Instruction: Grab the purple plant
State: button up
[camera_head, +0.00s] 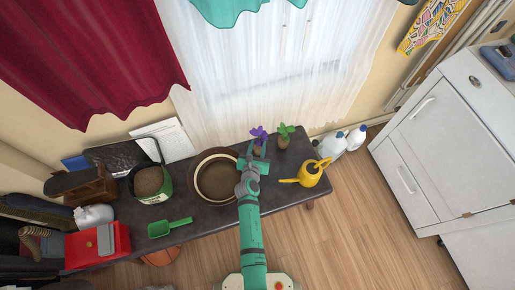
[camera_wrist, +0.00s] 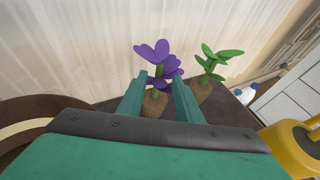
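The purple plant (camera_wrist: 155,52) has purple leaves on a green stem rising from a brown root ball (camera_wrist: 155,101). In the head view the purple plant (camera_head: 259,134) stands at the back edge of the dark bench, just beyond my gripper (camera_head: 256,155). In the wrist view my gripper (camera_wrist: 160,95) is open, with one finger on each side of the plant's stem and lower leaves. I cannot tell whether either finger touches it. The root ball's lower part is partly hidden by the gripper body.
A green-leaved plant (camera_wrist: 215,62) stands close on the right, near the right finger. A yellow watering can (camera_head: 310,174) is at the bench's right end. A large round pot (camera_head: 203,178) is left of my arm. A white curtain (camera_head: 250,80) hangs behind.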

aim_at(259, 140)
jog(key=shift+x, duration=2.55)
jog(key=shift+a+f, duration=0.15)
grip_shut()
